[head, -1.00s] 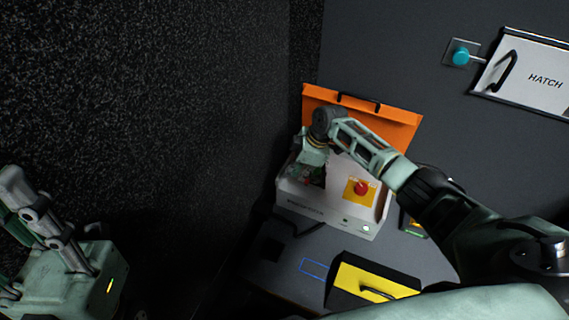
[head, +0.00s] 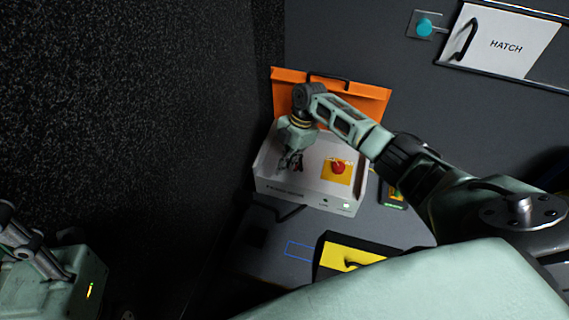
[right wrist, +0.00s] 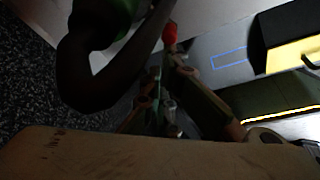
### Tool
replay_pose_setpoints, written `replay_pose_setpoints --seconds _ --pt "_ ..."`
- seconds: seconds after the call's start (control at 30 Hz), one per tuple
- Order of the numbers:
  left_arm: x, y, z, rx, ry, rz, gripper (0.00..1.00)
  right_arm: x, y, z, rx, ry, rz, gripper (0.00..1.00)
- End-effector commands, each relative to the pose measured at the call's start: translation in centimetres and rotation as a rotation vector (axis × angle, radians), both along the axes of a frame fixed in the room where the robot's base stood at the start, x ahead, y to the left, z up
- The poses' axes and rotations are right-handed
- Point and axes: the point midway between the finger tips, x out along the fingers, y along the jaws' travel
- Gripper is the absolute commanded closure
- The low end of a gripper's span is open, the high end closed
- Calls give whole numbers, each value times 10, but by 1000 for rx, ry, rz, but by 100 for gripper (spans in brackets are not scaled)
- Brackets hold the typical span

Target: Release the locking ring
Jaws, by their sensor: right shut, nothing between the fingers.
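A white case (head: 306,196) with its orange lid (head: 372,105) raised stands on the grey surface. A red knob (head: 338,167) sits on a yellow square on the case's top. My right gripper (head: 291,163) is shut and empty, pointing down over the left part of the case top, left of the knob. Small dark and red parts by its fingertips are partly hidden; I cannot tell whether it touches them. No locking ring can be made out clearly. The right wrist view shows a dark curved part (right wrist: 85,75) with green above it, beside the fingers.
A yellow panel with a black handle (head: 350,256) and a blue outlined rectangle (head: 302,250) lie in front of the case. A white hatch (head: 507,45) and a teal button (head: 424,27) are on the back wall. A dark speckled wall (head: 130,110) rises at left.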

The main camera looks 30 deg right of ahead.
Motion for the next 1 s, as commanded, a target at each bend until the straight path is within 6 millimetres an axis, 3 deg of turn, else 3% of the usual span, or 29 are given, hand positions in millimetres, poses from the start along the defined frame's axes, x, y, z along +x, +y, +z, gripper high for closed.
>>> replay_pose_setpoints --seconds 0.37,0.77,1.0 --pt "0 0 -19 0 1 0 60 13 -5 -2 0 -2 -2 100" --pt "0 1 -18 -2 -1 3 60 15 -6 2 0 -2 -2 100" --pt "0 1 -18 -1 -1 1 60 18 -17 33 -1 -5 -2 100"
